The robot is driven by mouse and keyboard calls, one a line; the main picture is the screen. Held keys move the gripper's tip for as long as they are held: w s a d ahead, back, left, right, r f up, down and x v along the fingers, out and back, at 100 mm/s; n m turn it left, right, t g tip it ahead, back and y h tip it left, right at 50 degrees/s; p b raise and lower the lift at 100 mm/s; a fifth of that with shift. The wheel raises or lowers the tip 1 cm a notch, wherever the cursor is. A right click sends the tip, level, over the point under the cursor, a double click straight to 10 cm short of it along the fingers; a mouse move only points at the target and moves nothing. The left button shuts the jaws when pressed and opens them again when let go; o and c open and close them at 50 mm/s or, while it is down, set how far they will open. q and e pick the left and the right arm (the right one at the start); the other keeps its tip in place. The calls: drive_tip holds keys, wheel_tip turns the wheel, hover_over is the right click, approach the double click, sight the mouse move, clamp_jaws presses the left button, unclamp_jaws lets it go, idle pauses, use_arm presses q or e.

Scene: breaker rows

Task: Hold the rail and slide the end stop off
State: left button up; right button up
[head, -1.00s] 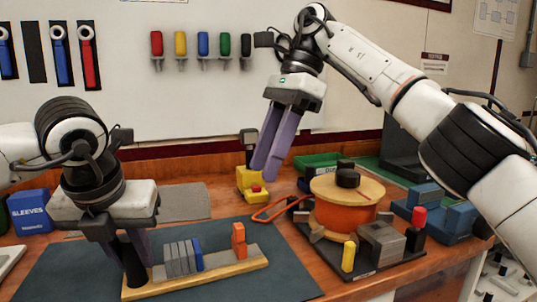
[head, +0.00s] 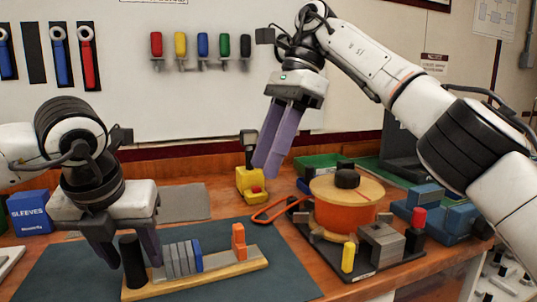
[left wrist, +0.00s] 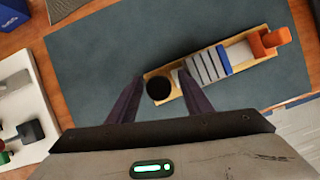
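The grey rail (head: 228,257) lies on a long wooden base (head: 222,273) on the dark mat. An orange end stop (head: 239,241) stands at its right end and shows in the left wrist view (left wrist: 270,44). Several grey breakers (head: 178,260) and a blue one (head: 197,255) sit side by side on the rail. An upright black post (head: 132,263) stands at the base's left end. My left gripper (head: 132,255) is open just behind the post; in the left wrist view the post (left wrist: 159,90) appears between its fingers. My right gripper (head: 266,168) hangs empty above the table; its finger gap is unclear.
An orange spool (head: 342,215) stands on a dark plate right of the mat, with a yellow peg (head: 348,257) and grey block (head: 381,243). A yellow device (head: 250,184) is behind the mat. The dark mat (head: 75,275) is otherwise clear.

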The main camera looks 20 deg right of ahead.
use_arm(q)
drive_tip(key=v, duration=1.2)
